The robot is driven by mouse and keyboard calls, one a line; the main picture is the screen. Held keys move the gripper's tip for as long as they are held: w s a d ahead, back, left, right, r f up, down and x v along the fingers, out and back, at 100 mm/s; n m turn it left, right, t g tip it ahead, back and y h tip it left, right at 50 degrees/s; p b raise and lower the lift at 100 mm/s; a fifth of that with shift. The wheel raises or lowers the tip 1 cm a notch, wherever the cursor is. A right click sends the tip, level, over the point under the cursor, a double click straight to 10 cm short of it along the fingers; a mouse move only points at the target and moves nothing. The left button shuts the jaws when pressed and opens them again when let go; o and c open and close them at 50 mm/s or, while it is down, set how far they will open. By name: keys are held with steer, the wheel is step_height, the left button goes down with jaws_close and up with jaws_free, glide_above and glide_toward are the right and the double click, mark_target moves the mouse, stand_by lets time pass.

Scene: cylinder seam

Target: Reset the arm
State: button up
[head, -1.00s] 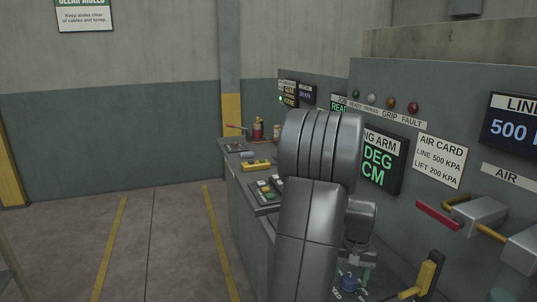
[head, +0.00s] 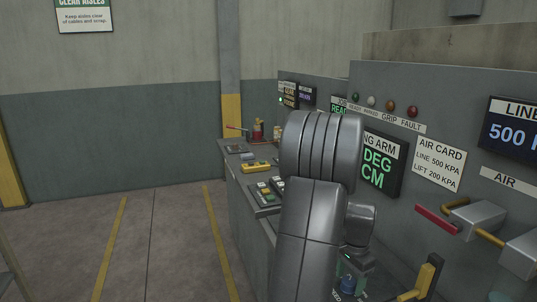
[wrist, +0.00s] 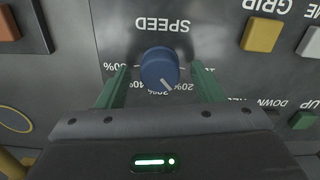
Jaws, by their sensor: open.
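My gripper (wrist: 160,66) is open in the wrist view, with one green finger on each side of the blue SPEED knob (wrist: 158,66). The view is upside down to the panel's lettering. The knob's white pointer lies between the 20% and 40% marks. The knob also shows low in the head view (head: 348,285), below my wrist; my arm hides most of the gripper there. A display headed "...NG ARM" (head: 378,165) shows DEG and CM in green, its numbers hidden by my arm.
A yellow-black lever (head: 428,275) and a red-handled valve (head: 437,217) stand at right.

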steer(key=shift+m, duration=1.7)
steer(key=shift+r+p, duration=0.1)
steer(key=shift+p, duration=0.2)
